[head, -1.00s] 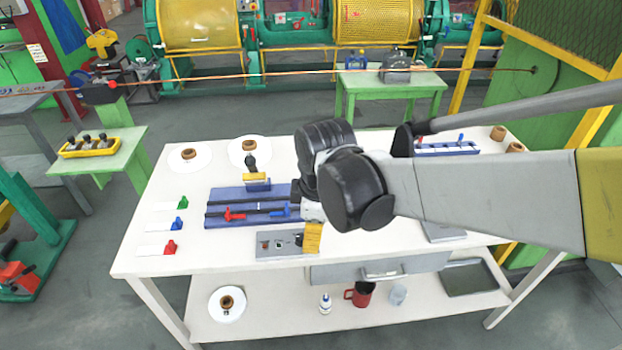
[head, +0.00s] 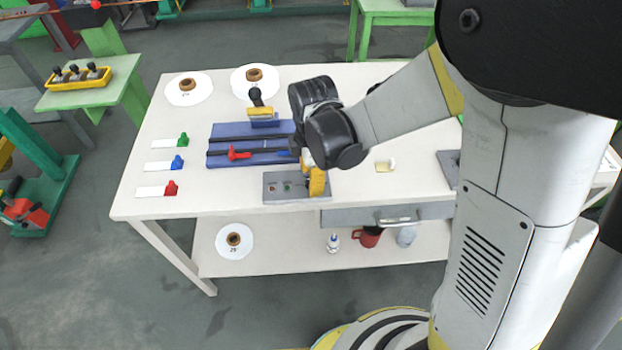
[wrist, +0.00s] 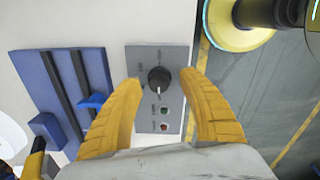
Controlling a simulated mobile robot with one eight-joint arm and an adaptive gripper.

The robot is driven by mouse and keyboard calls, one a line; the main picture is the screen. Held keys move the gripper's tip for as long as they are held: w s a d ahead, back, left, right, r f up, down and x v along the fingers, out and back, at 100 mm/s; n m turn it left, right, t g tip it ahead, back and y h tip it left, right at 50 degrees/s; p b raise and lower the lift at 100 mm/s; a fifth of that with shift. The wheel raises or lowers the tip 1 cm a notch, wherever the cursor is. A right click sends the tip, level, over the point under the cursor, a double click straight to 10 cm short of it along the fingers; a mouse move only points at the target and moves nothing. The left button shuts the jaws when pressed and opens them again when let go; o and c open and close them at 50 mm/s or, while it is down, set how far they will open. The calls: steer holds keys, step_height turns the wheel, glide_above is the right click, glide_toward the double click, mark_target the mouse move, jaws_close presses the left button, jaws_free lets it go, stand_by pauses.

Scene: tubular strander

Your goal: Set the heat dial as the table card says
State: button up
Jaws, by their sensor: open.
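The heat dial (wrist: 158,78) is a round black knob with a pale pointer mark, on a grey panel (wrist: 172,60) with small markings too small to read. My gripper (wrist: 160,80) is open, its yellow fingers on either side of the dial with gaps showing. In the head view, my gripper (head: 316,182) is over the right end of the panel (head: 285,196) and hides the dial. White cards with green (head: 168,144), blue (head: 160,166) and red (head: 152,191) clips lie at the table's left. Which is the table card cannot be told; no writing is readable.
A blue fixture (head: 225,132) with red and blue handles lies just behind the panel. A black-handled tool (head: 257,97) stands behind it. Two white discs with brown cores lie at the back. A small cream item (head: 385,165) lies to the right on bare white table.

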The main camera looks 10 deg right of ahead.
steer(key=shift+f, duration=0.3)
jaws_close()
steer(key=m, duration=0.5)
steer(key=shift+m+b, duration=0.3)
steer(key=shift+m, duration=0.1)
steer(key=m, duration=0.5)
steer(key=shift+m, duration=0.4)
